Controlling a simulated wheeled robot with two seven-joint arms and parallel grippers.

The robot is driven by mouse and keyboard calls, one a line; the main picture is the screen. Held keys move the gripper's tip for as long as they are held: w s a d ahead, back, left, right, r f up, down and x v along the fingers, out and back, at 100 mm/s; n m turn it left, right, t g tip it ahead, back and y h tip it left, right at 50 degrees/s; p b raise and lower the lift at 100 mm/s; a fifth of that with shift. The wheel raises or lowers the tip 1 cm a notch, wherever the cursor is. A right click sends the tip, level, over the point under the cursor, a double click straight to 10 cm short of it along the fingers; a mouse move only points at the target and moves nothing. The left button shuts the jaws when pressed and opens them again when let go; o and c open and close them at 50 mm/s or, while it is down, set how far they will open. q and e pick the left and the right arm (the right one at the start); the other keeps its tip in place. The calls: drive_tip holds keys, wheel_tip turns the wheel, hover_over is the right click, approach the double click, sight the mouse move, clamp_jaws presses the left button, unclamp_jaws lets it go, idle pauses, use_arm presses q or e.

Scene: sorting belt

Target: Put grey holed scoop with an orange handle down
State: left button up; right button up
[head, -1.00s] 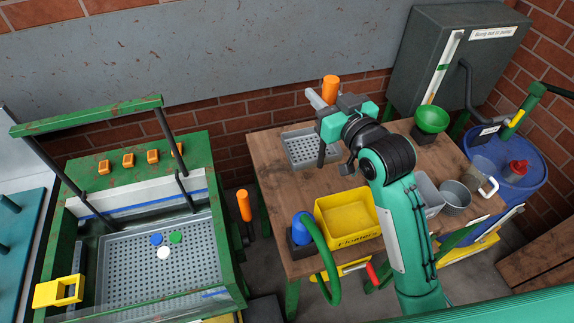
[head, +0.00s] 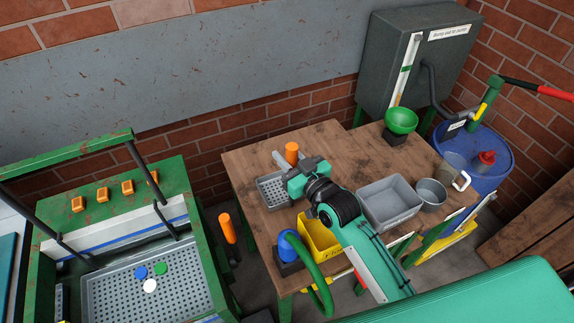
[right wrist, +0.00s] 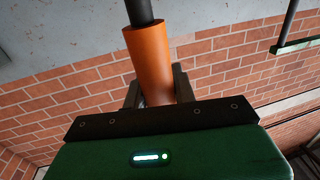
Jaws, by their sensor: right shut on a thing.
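The grey holed scoop (head: 268,191) is at the left part of the wooden table in the head view, partly hidden by my right gripper. I cannot tell whether its bottom touches the wood. Its orange handle (head: 291,151) stands up behind the gripper. My right gripper (head: 290,170) is shut on the handle. In the right wrist view the orange handle (right wrist: 148,60) sits between the fingers, with a dark rod beyond it. My left gripper is not in view.
The table's back middle is clear. A green sorter (head: 200,205) stands left.

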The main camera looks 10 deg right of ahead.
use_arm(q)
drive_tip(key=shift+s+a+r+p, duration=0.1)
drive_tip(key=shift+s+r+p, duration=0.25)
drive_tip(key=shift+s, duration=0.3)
use_arm(e)
wheel_tip(320, 180, down, 5)
drive_tip(key=shift+r, duration=0.2)
drive_tip(key=shift+f, duration=0.1)
drive_tip(key=o, duration=1)
